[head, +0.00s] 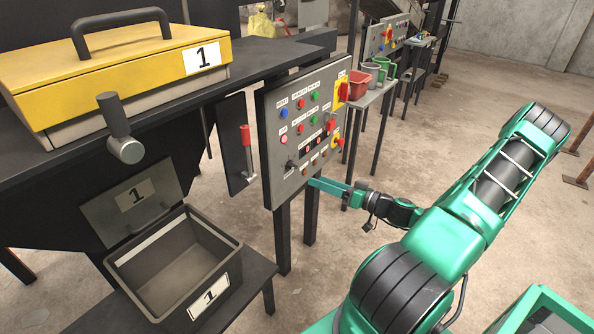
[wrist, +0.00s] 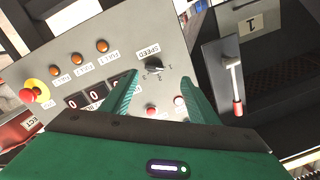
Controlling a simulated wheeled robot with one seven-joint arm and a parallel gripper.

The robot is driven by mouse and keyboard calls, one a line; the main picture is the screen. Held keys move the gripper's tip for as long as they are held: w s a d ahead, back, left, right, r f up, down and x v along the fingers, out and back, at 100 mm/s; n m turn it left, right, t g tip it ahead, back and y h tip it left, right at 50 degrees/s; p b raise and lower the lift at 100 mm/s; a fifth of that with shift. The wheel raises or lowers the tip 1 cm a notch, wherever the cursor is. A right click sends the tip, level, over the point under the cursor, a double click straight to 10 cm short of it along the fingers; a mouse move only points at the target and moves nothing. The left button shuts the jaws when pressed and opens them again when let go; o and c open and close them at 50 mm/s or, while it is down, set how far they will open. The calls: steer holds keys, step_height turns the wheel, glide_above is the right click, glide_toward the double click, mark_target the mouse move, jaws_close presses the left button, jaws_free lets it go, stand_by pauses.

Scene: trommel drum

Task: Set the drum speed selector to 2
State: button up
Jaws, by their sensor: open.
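The drum speed selector is a black rotary knob (wrist: 154,67) under a "SPEED" label on the grey control panel (wrist: 190,20), which appears turned over in the wrist view. In the head view the knob (head: 291,164) is at the panel's lower left. Its dial figures are too small to read, so I cannot tell its setting. My gripper (wrist: 158,80) is open and empty, its two green fingers on either side of the knob in the picture. I cannot tell the gap to the panel. In the head view my gripper (head: 320,184) is at the panel's lower edge.
A red-handled lever (head: 245,138) stands left of the panel; it also shows in the wrist view (wrist: 234,90). Indicator lamps, push buttons (wrist: 151,110) and a red emergency stop (wrist: 29,96) are near the knob. A grey bin (head: 160,252) sits lower left. Floor at right is open.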

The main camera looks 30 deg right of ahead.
mark_target(295, 167)
steer(key=shift+m+t+h, duration=0.3)
steer(key=shift+t, duration=0.1)
steer(key=x, duration=0.7)
steer(key=d+x, duration=0.1)
steer(key=x, duration=0.2)
steer(key=shift+w+r, duration=0.1)
steer(key=shift+w, duration=0.3)
steer(key=c, duration=1)
